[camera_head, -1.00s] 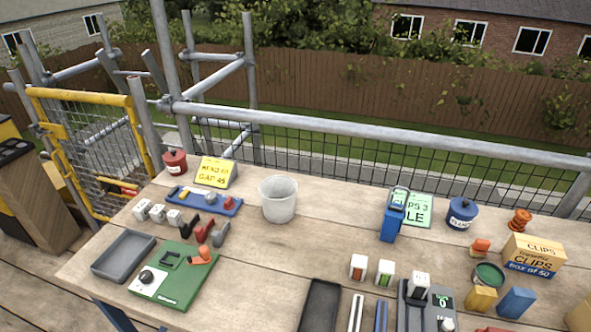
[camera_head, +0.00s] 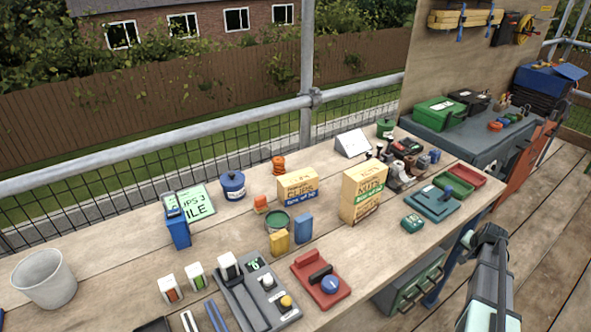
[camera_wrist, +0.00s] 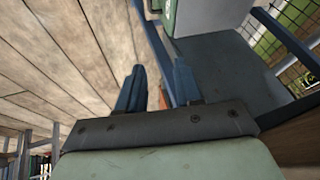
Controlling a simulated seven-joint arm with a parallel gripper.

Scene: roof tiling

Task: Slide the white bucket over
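The white bucket (camera_head: 44,279) stands upright on the wooden workbench (camera_head: 120,262) at the far left of the head view. It looks empty, and nothing touches it. My arm shows at the lower right of the head view, past the bench's front edge and far from the bucket. In the wrist view my gripper (camera_wrist: 158,88) has its two blue fingers apart with nothing held between them. The bucket is not in the wrist view.
A blue container (camera_head: 177,229), a green sign (camera_head: 197,203) and a blue lidded pot (camera_head: 232,186) stand right of the bucket. Small white-topped blocks (camera_head: 170,289) and a grey device (camera_head: 262,300) lie nearer the front. Bare wood lies between bucket and blue container.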

